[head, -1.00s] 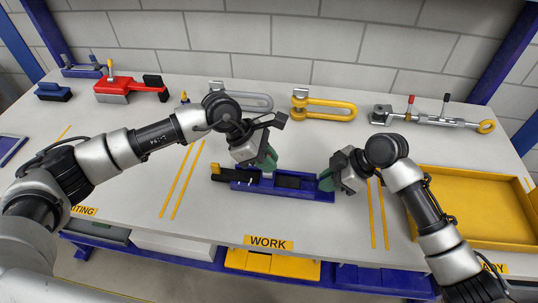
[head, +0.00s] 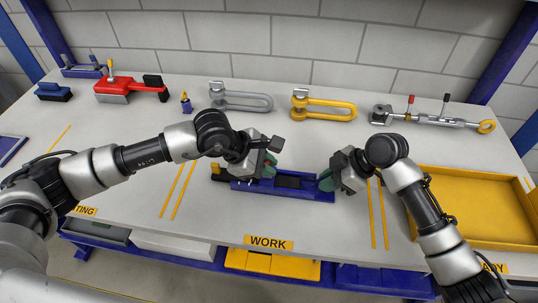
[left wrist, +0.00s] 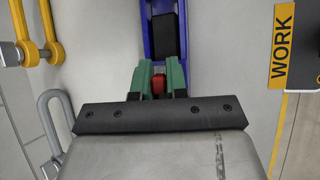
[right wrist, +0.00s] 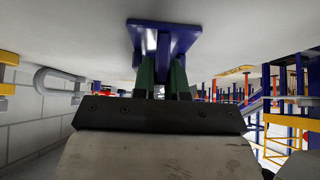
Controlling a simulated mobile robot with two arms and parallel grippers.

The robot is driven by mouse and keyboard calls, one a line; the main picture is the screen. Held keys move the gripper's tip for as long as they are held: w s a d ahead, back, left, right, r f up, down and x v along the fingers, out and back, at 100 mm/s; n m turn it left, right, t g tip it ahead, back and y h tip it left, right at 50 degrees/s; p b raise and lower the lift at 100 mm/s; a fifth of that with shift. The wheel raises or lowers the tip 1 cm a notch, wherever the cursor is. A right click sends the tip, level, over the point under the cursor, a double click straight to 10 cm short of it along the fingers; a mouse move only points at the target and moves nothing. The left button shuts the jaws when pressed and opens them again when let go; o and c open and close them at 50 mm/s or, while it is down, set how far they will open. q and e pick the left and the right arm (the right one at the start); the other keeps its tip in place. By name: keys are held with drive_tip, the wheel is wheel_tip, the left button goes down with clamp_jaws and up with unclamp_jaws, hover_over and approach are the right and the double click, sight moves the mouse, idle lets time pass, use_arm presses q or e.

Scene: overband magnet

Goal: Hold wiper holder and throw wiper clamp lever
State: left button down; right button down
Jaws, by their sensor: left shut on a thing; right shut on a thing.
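The blue wiper holder (head: 310,194) lies on the white bench behind the WORK label, with a dark insert (head: 288,182) in its channel and a yellow block at its left end. My left gripper (head: 270,166) is above the left part of the holder; in the left wrist view its green fingers (left wrist: 160,76) are closed around the red clamp lever (left wrist: 158,85). The lever's lower part is hidden. My right gripper (head: 326,182) is shut on the holder's right end; in the right wrist view its fingers (right wrist: 162,75) meet the blue end (right wrist: 166,38).
Behind stand a red tool (head: 120,88), a grey shackle (head: 240,100), a yellow shackle (head: 322,106) and a turnbuckle (head: 430,118). A yellow tray (head: 480,238) is at the right. The bench in front of the holder is clear.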

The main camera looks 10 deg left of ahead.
use_arm(q)
drive_tip(key=shift+s+f, duration=0.1)
idle(0.3)
drive_tip(key=shift+s+f+m+t, duration=0.1)
drive_tip(key=shift+s+m+t, duration=0.2)
drive_tip(key=shift+t, duration=0.4)
drive_tip(key=c, duration=1.1)
unclamp_jaws()
drive_tip(key=s+a+r, duration=0.1)
drive_tip(key=a+r, duration=0.1)
drive_tip(key=r, duration=0.3)
drive_tip(key=s+a+r, duration=0.1)
drive_tip(key=a+r, duration=0.1)
drive_tip(key=r, duration=0.4)
drive_tip(key=s+a+r, duration=0.2)
drive_tip(key=a+r, duration=0.1)
drive_tip(key=r, duration=0.3)
